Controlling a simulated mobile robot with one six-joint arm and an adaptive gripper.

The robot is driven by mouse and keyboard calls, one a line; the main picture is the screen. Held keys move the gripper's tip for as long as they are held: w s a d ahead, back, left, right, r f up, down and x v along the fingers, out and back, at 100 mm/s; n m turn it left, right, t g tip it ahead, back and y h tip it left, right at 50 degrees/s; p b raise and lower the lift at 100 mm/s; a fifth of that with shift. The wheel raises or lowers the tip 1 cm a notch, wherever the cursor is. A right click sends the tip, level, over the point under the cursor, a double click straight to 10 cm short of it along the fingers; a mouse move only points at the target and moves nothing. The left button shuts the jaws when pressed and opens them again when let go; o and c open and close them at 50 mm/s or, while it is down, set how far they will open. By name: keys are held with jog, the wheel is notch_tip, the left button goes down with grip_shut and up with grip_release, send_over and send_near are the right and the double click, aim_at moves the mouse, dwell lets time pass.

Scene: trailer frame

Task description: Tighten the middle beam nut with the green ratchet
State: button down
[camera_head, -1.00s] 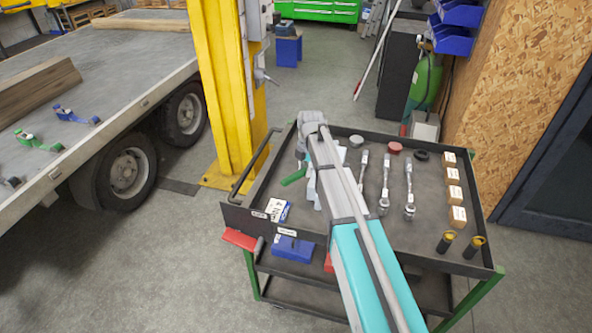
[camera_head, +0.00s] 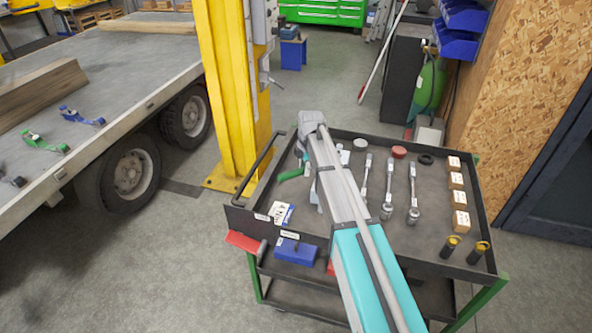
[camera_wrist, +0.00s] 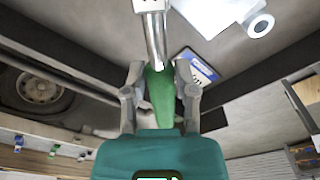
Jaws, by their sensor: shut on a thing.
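My gripper (camera_wrist: 159,74) is shut on the green handle of the green ratchet (camera_wrist: 160,92); its metal shaft runs up out of the wrist view. In the head view the green handle (camera_head: 291,174) shows at the left part of the tool cart's top, beside my arm, which hides most of the gripper. I cannot tell whether the ratchet touches the tray. The trailer (camera_head: 90,92) stands at the left with wheels below its deck. I cannot make out a middle beam nut in any view.
The tool cart (camera_head: 340,265) holds several metal wrenches (camera_head: 388,190), boxes and caps; a raised rail lines its left edge. A yellow lift post (camera_head: 228,95) stands between cart and trailer. Coloured straps (camera_head: 45,143) lie on the deck. Grey floor lies open at the lower left.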

jog(key=shift+w+a, duration=0.1)
jog(key=shift+w, duration=0.3)
jog(key=shift+s, duration=0.3)
dwell(0.7)
jog(key=c, duration=1)
grip_release()
grip_shut()
jog(key=shift+s+r, duration=0.1)
jog(key=shift+r, duration=0.05)
jog(key=shift+r+p, duration=1.1)
jog(key=shift+p, duration=0.2)
